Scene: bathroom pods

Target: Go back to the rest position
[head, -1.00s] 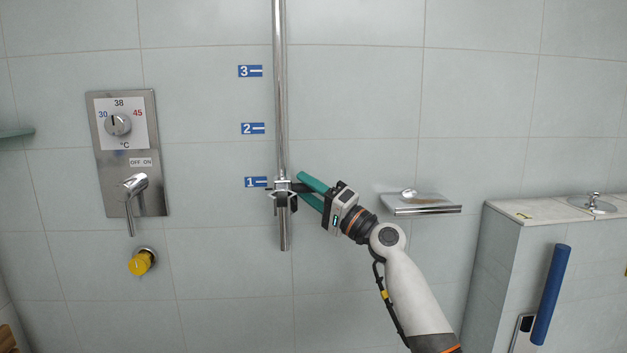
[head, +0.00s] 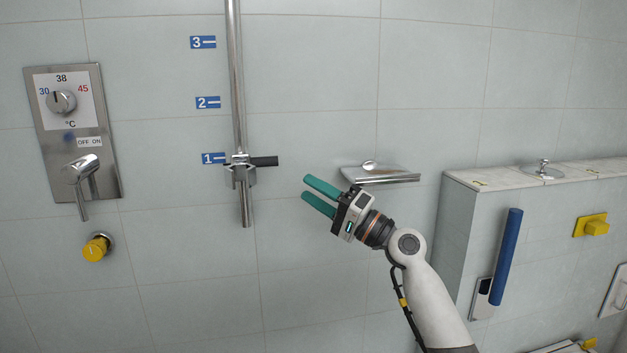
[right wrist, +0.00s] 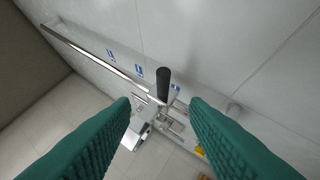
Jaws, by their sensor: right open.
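My right gripper (head: 316,197) is open and empty in the head view, with its two green fingers pointing left. It is clear of the shower rail slider (head: 240,172), which sits on the vertical chrome rail (head: 236,80) beside the label 1 (head: 213,158). The slider's black handle (head: 265,161) points right, toward the gripper, with a gap between them. In the right wrist view the black handle (right wrist: 163,88) shows beyond and between the open green fingers (right wrist: 160,112). My left gripper is not in view.
A soap dish (head: 380,175) on the wall is just behind and above my right gripper. A tiled ledge (head: 470,180) with a blue bar (head: 506,257) stands to the right. The tap panel (head: 73,130) and yellow knob (head: 96,247) are at the left. The wall below the gripper is bare.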

